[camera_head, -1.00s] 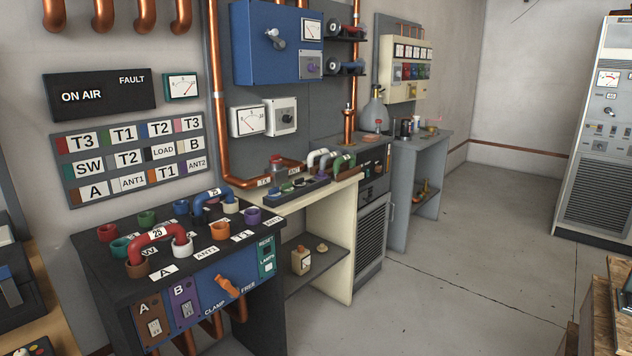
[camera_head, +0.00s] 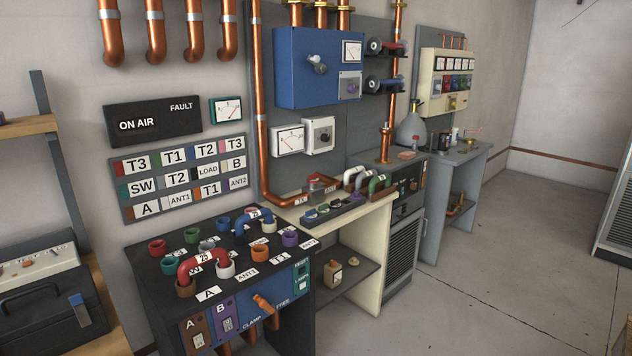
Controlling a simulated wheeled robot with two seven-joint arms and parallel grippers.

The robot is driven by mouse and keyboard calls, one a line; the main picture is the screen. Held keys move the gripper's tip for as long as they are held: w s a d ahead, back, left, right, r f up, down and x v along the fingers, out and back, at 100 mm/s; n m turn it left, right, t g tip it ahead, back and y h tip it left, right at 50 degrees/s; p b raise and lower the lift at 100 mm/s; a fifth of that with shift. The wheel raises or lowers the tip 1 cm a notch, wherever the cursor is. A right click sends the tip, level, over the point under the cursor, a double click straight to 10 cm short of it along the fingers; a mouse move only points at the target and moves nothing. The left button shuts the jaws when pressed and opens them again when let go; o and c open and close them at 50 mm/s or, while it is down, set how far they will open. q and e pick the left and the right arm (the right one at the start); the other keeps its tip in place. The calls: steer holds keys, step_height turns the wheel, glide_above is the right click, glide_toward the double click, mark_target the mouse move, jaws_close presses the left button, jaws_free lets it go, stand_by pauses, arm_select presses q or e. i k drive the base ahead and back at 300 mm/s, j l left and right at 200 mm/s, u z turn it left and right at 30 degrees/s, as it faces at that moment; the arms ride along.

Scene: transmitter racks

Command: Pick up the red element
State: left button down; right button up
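A red U-shaped element (camera_head: 203,260) labelled 25 stands on top of the black patch panel (camera_head: 153,270). Its two ends sit at a brown socket and a white socket near the panel's front edge. A blue U-shaped element (camera_head: 254,218) stands behind it to the right. Neither of my grippers shows in the head view.
Several coloured sockets surround the red element. A blue front panel with an orange clamp lever (camera_head: 264,303) is below it. A cream bench (camera_head: 352,226) with more U-shaped elements stands to the right. A black case (camera_head: 45,310) is at the left. The floor (camera_head: 480,290) is clear at the right.

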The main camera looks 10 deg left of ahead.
mark_target(312, 179)
steer(key=i+u, duration=0.15)
steer(key=u, duration=0.3)
steer(key=i+l+u, duration=0.15)
steer(key=u, duration=0.35)
steer(key=i+l+u, duration=0.15)
steer(key=u, duration=0.3)
steer(key=i+l+u, duration=0.1)
steer(key=l, duration=0.3)
steer(key=i+l+u, duration=0.25)
steer(key=l, duration=0.55)
steer(key=i+l+u, duration=0.15)
steer(key=l, duration=0.25)
steer(key=i+l+u, duration=0.1)
steer(key=l, duration=0.35)
steer(key=i+l+u, duration=0.15)
steer(key=l, duration=0.3)
steer(key=i+l, duration=0.1)
steer(key=l, duration=0.7)
steer(key=i+l, duration=0.15)
steer(key=l, duration=0.25)
